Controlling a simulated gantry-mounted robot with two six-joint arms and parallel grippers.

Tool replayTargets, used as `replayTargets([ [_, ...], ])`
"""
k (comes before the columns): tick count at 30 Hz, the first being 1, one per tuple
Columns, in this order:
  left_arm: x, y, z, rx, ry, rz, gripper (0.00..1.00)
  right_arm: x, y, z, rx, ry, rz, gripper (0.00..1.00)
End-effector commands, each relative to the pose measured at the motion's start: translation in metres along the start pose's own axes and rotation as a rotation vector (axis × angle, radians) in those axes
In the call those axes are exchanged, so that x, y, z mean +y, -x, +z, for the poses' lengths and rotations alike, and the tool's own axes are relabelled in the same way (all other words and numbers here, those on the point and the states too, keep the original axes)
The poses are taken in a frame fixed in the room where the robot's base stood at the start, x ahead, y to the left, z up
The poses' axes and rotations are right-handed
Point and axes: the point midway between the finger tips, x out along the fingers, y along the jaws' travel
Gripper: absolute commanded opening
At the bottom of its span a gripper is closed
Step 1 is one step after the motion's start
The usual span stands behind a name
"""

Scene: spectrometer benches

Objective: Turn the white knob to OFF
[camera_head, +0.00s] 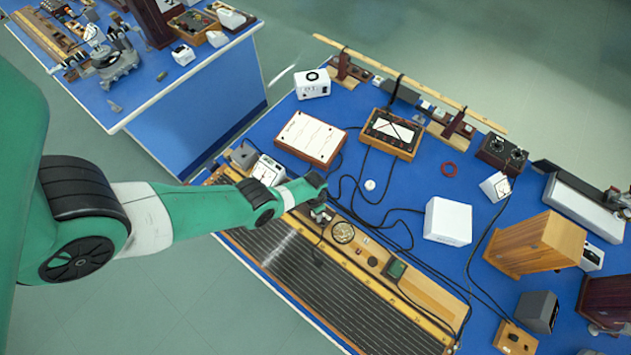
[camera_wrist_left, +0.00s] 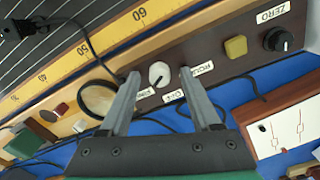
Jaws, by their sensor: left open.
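In the left wrist view the white knob (camera_wrist_left: 159,74) sits on a brown panel (camera_wrist_left: 208,60), with small white labels around it that are partly covered by my fingers. Its pointer setting is too small to read. My left gripper (camera_wrist_left: 160,78) is open, one finger on each side of the knob in this view. I cannot tell whether either finger touches it. In the head view my left gripper (camera_head: 321,213) is over the long ruled instrument at the bench's front edge. The knob cannot be made out there. My right gripper is not in view.
Black cables (camera_head: 395,213) cross the blue bench. A white box (camera_head: 447,221) stands farther right.

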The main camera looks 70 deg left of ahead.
Motion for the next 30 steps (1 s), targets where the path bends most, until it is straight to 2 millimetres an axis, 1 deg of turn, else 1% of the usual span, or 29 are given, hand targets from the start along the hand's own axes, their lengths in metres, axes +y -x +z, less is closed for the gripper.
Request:
replayTargets([
  [5,0.0001,0.001,0.0,0.0,0.0,0.0,0.64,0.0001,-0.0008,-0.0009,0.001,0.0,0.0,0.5],
  [6,0.0001,0.001,0.0,0.0,0.0,0.0,0.57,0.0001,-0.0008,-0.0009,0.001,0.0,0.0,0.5],
  [11,0.0002,0.001,0.0,0.0,0.0,0.0,0.28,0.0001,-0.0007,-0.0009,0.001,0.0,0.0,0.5],
  [15,0.0002,0.0009,0.0,0.0,0.0,0.0,0.03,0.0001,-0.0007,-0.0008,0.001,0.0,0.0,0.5],
  [16,0.0002,0.0009,0.0,0.0,0.0,0.0,0.0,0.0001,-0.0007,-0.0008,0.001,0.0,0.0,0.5],
  [24,0.0001,0.0009,0.0,0.0,0.005,0.0,0.0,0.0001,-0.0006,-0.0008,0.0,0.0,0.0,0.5],
  [30,0.0001,0.0008,0.0,0.0,0.052,0.0,0.0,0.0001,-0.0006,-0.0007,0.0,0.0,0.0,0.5],
])
